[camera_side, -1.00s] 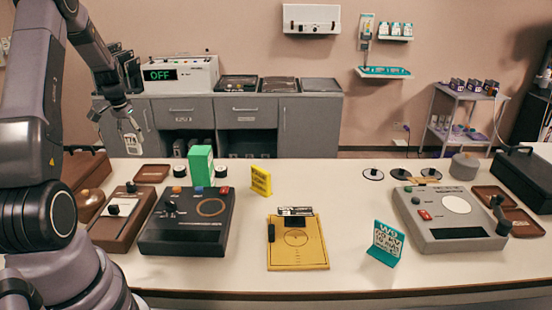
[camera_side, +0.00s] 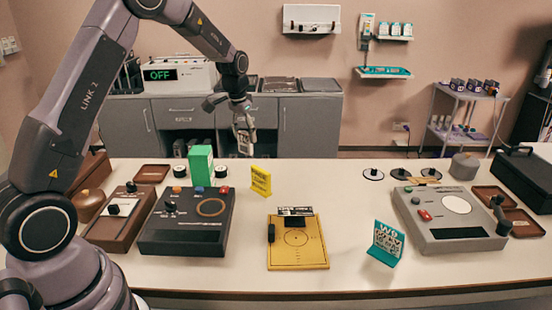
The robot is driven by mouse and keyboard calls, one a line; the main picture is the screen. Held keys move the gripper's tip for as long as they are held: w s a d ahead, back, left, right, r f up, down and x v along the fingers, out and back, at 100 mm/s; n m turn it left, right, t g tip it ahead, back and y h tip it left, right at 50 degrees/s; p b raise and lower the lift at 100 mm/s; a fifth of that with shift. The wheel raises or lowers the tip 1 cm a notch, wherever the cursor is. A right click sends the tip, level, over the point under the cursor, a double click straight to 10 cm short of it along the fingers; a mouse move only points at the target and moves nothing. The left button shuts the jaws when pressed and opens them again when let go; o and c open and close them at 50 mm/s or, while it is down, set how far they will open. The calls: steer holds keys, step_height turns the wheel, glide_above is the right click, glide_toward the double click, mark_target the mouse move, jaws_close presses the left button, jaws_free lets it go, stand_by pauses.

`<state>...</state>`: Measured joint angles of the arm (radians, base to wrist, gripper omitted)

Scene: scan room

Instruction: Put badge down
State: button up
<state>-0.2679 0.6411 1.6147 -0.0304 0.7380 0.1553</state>
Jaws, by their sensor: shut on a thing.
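My gripper (camera_side: 243,125) is shut on a small pale badge (camera_side: 245,142). It holds the badge hanging in the air above the back part of the table, behind and left of a yellow sign (camera_side: 261,181). The marking on the badge is too small to read now. The white table (camera_side: 345,225) lies below and in front of it.
A green block (camera_side: 201,166) stands behind a black device (camera_side: 187,222) at left. A yellow board (camera_side: 297,243) lies at centre. A teal sign (camera_side: 385,244) and a grey device (camera_side: 450,220) stand at right. Bare table lies between the yellow sign and the black discs (camera_side: 373,175).

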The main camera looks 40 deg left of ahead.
steer(key=w+d+m, duration=0.2)
steer(key=d, duration=0.8)
steer(key=w+f, duration=0.4)
steer(key=f, duration=0.1)
steer(key=w+f, duration=0.5)
steer(key=w+a+f, duration=0.1)
steer(key=w+f, duration=0.4)
steer(key=shift+a, duration=0.1)
steer(key=shift+w+f, duration=0.1)
steer(key=shift+f, duration=1.5)
steer(key=shift+f, duration=0.2)
steer(key=o, duration=1)
